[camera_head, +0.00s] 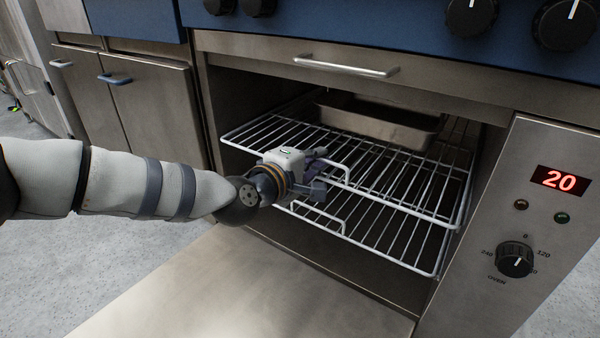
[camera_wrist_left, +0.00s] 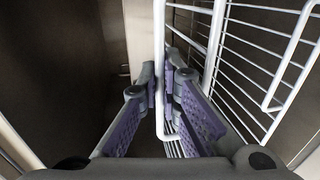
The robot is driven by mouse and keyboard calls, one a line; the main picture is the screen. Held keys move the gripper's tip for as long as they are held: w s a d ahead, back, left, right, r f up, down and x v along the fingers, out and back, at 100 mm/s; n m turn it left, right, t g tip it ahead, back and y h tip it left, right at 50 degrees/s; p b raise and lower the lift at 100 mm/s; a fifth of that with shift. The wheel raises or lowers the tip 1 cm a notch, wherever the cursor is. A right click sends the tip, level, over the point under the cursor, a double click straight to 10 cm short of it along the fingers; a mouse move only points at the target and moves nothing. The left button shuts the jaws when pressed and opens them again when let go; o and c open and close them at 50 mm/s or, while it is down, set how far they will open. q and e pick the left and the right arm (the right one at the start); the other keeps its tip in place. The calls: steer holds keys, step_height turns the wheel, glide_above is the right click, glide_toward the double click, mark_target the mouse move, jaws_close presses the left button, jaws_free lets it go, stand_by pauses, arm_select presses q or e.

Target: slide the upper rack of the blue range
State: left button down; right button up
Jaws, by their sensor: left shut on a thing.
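The upper rack (camera_head: 420,211) is a white wire shelf inside the open oven of the blue range (camera_head: 400,40). It reaches to the front of the opening, above a lower wire rack (camera_head: 400,262). My left gripper (camera_head: 318,172) is at the front edge of the upper rack, by its raised wire loop. In the left wrist view the purple-padded fingers (camera_wrist_left: 162,90) are shut on the white front wire of the upper rack (camera_wrist_left: 159,45). In the head view the gripper body hides part of the rack's front left. My right gripper is not in view.
A metal pan (camera_head: 380,128) sits at the back on the upper rack. The oven door (camera_head: 200,290) is folded down in front. A control panel with a red display (camera_head: 560,180) stands at right, cupboards (camera_head: 150,100) at left. Grey floor is clear at left.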

arm_select(q)
steer(key=shift+w+d+b, duration=0.3)
steer(key=shift+w, duration=0.35)
steer(key=shift+w+r, duration=0.1)
steer(key=shift+r, duration=0.1)
steer(key=shift+w+r, duration=0.1)
steer(key=c, duration=1.8)
jaws_free()
steer(key=shift+d, duration=0.2)
steer(key=shift+f, duration=0.2)
steer(key=v, duration=1.2)
